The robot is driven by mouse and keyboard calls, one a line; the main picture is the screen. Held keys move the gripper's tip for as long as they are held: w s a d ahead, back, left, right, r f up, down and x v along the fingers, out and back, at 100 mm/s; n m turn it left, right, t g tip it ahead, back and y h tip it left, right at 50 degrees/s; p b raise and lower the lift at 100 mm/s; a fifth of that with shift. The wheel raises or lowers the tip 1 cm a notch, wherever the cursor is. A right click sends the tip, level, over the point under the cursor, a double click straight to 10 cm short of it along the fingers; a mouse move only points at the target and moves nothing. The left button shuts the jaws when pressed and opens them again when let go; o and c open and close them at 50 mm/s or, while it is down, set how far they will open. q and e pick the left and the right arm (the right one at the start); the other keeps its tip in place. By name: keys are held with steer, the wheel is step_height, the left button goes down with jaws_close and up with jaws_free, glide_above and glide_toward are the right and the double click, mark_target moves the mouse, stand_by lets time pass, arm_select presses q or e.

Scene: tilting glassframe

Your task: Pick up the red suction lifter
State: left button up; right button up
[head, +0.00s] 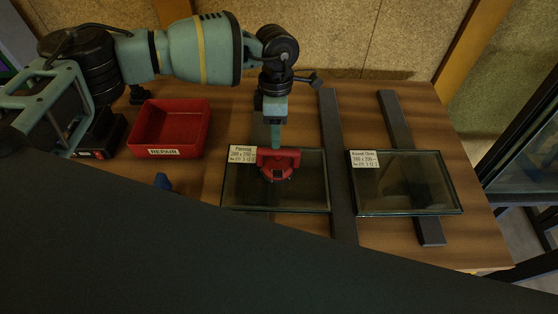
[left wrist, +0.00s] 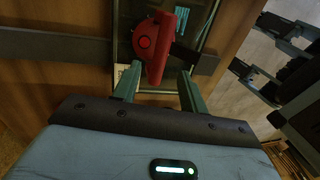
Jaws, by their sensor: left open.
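The red suction lifter (head: 279,164) sits on the left glass pane (head: 303,198) in the head view. My left gripper (head: 275,143) points down at its far side, close over its handle. In the left wrist view the lifter (left wrist: 166,45) shows a round red button, and the two fingers of my left gripper (left wrist: 158,78) are apart, with the handle's near end around the gap between them. I cannot tell whether the fingers touch it.
A second labelled glass pane (head: 410,190) lies to the right. Dark bars (head: 336,150) run under the panes. A red bin marked REPAIR (head: 172,128) stands at the left of the wooden table (head: 226,118). A dark surface covers the lower left of the head view.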

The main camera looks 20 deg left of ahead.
mark_target(277, 152)
arm_select(q)
steer(key=shift+s+d+f+p, duration=0.1)
steer(key=shift+s+f, duration=0.1)
steer(key=shift+f, duration=0.9)
steer(key=shift+s+d+f+p, duration=0.1)
steer(key=shift+s+f, duration=0.1)
steer(key=shift+f, duration=0.95)
steer(key=shift+s+d+f+p, duration=0.1)
steer(key=shift+s+f, duration=0.1)
steer(key=shift+f, duration=0.9)
jaws_close()
